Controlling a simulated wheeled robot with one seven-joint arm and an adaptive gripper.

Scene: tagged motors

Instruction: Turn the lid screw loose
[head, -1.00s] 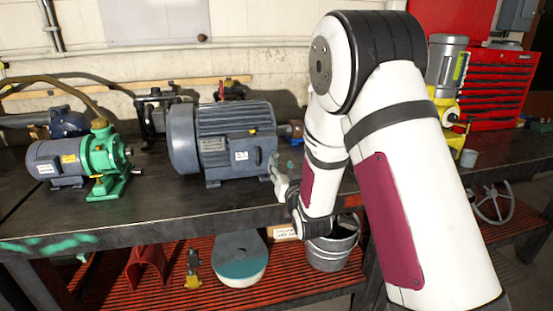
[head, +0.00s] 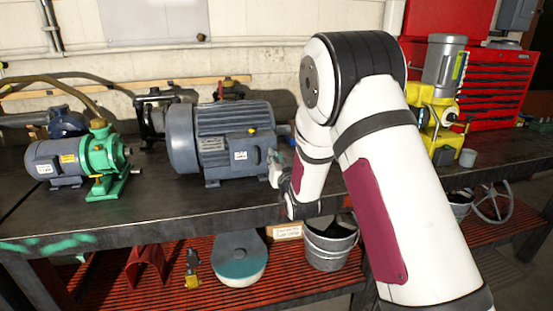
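A large grey motor (head: 222,140) with a ribbed body stands on the workbench (head: 160,205), left of my arm. A white label and a small dark part show on its near side. My gripper (head: 273,163) is at the motor's lower right end, close to its near side. I cannot tell whether it touches the motor. The gripper is small here and partly hidden by my wrist, so its opening does not show. No lid screw can be made out for certain. A smaller grey motor with a green pump (head: 103,162) stands to the left.
A yellow machine with a grey motor (head: 440,75) and a red tool cabinet (head: 500,80) stand at the right. Buckets (head: 330,245) and other parts fill the red lower shelf. The bench front is mostly clear.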

